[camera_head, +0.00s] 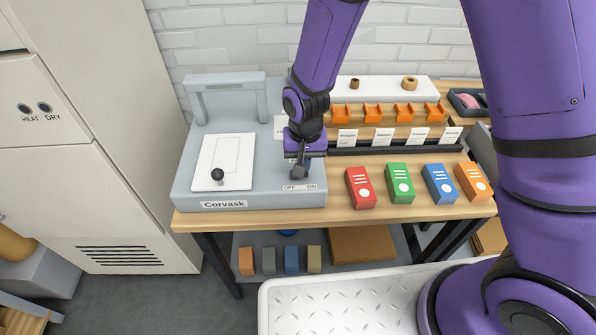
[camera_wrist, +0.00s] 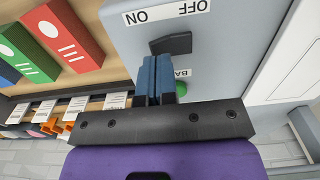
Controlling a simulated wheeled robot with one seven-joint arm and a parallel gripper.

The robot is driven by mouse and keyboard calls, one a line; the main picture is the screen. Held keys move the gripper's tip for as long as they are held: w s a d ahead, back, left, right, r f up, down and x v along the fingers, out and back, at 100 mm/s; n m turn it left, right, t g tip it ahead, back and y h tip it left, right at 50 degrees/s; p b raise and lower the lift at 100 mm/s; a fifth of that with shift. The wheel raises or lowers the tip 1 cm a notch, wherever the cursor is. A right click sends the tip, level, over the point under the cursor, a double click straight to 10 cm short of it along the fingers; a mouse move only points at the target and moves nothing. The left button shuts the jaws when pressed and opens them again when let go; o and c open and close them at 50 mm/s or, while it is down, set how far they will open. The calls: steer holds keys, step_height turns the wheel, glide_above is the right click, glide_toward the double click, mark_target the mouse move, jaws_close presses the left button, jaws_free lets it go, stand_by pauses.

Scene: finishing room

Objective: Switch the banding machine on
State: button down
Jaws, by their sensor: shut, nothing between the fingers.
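The grey machine (camera_head: 260,190), with a "Corvask" plate, stands at the left end of the wooden bench. Its dark switch (camera_wrist: 171,43) shows in the wrist view beside the OFF/ON label (camera_wrist: 165,12); which way it is set I cannot tell. In the head view my gripper hides most of the switch, and the label (camera_head: 299,187) shows just in front. My gripper (camera_head: 299,173) is shut and empty, pointing down over the machine's front right. In the wrist view its blue fingertips (camera_wrist: 155,60) are close to the switch's ON-side end; contact is unclear. A green round part (camera_wrist: 181,88) is partly hidden behind them.
A black-knobbed lever (camera_head: 217,174) sits on the machine's white plate. Red (camera_head: 360,187), green (camera_head: 400,183), blue (camera_head: 439,184) and orange (camera_head: 474,181) boxes stand to the right. A rack with orange holders (camera_head: 372,111) is behind. A tall cabinet (camera_head: 100,180) stands left.

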steer(key=shift+f, duration=0.9)
stand_by(0.5)
steer(key=shift+r, duration=3.5)
steer(key=s+d+r+t+y, duration=0.1)
steer(key=d+r, duration=0.5)
steer(key=r, duration=0.4)
steer(key=s+d+r+t, duration=0.1)
steer(key=d+r, duration=0.6)
steer(key=r, duration=0.2)
steer(key=s+d+r+t, duration=0.1)
steer(key=s+d+r, duration=0.4)
steer(key=s, duration=0.3)
steer(key=s+d+r+t+h, duration=0.1)
steer(key=s+d+r+t, duration=0.1)
steer(key=s+d+r, duration=0.4)
steer(key=shift+s+d+r, duration=0.3)
steer(key=shift+s, duration=1)
